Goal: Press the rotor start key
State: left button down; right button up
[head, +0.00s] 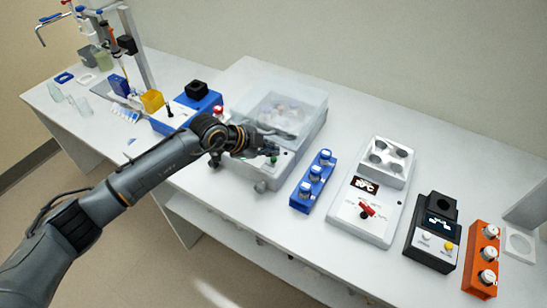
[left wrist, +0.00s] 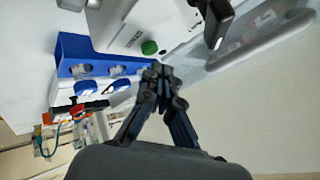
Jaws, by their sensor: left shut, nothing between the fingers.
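The rotor start key looks to be the small green round key (head: 273,159) on the front panel of the white centrifuge (head: 318,125). It also shows in the left wrist view (left wrist: 149,47), on the pale panel beside a small dark label. My left gripper (head: 271,149) is shut and empty. It hangs over the front panel, close to the green key. In the left wrist view its closed fingertips (left wrist: 158,70) appear just below the key, with a visible gap in the picture. I cannot tell their height above it. My right gripper is in neither view.
The centrifuge's clear lid (head: 285,104) is behind my gripper. A blue rack of capped vials (head: 301,197) stands close to its right. Further right are a white device with a red switch (head: 346,219), a black device (head: 417,242) and an orange rack (head: 473,274).

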pick_arm(q)
jog(key=shift+f, duration=0.4)
